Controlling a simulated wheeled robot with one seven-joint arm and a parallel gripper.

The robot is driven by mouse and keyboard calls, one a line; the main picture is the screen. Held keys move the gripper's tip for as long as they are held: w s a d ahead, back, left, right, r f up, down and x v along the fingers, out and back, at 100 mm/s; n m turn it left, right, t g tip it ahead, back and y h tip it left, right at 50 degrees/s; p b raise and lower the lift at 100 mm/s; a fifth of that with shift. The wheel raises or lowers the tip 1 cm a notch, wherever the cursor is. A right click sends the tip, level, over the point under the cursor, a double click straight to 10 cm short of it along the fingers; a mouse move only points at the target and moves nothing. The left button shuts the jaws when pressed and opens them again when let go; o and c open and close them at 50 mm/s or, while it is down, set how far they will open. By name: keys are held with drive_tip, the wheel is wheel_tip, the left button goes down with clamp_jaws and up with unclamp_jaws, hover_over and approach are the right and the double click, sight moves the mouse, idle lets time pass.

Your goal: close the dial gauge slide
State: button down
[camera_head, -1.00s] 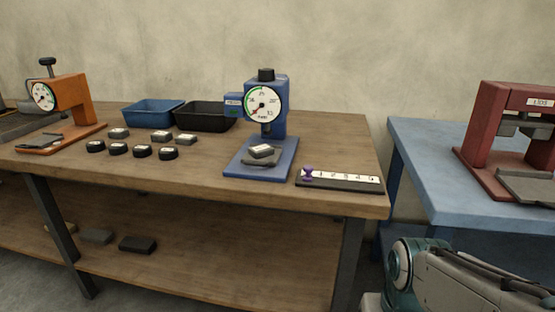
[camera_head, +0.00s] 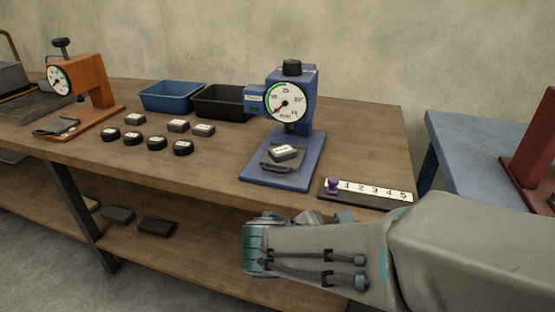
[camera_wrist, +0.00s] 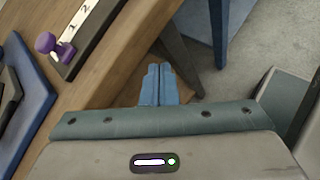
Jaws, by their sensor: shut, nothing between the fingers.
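The blue dial gauge (camera_head: 306,108) stands on the wooden bench, its round white dial facing me. Its dark slide (camera_head: 269,163) lies on the blue base, forward of the spindle, and carries a grey labelled block (camera_head: 286,152). An orange dial gauge (camera_head: 92,75) stands at the far left, with a dark slide (camera_head: 57,127) at its front. My gripper (camera_wrist: 158,74) is shut and empty in the wrist view, beside the bench's edge. It is apart from the blue gauge, whose base (camera_wrist: 28,98) shows at the left there. In the head view my arm mostly hides the fingers.
A numbered strip (camera_head: 365,196) with a purple peg (camera_head: 333,185) lies right of the blue gauge. Several dark pucks and grey blocks lie to its left, before a blue bin (camera_head: 172,98) and a black bin (camera_head: 221,103). A blue table (camera_head: 473,150) holds a red press (camera_head: 537,155).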

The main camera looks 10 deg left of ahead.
drive_tip(key=a+r+n+t+y+p, duration=0.1)
drive_tip(key=a+r+n+t, duration=0.15)
drive_tip(key=a, duration=0.25)
drive_tip(key=a+r+n+t+y, duration=0.1)
drive_tip(key=a+r+n+t, duration=0.1)
drive_tip(key=a+n, duration=0.25)
drive_tip(key=n+t+y, duration=0.3)
drive_tip(key=n+y, duration=0.1)
drive_tip(key=n, duration=0.1)
approach(273, 171)
drive_tip(key=shift+m, duration=0.3)
drive_tip(key=w, duration=0.2)
drive_tip(key=w+b, duration=0.1)
drive_tip(key=w, duration=0.1)
drive_tip(key=w+f+b, duration=0.1)
drive_tip(key=w, duration=0.1)
drive_tip(key=shift+w+d+f, duration=0.1)
drive_tip(key=shift+w+d, duration=0.05)
drive_tip(key=shift+w, duration=0.2)
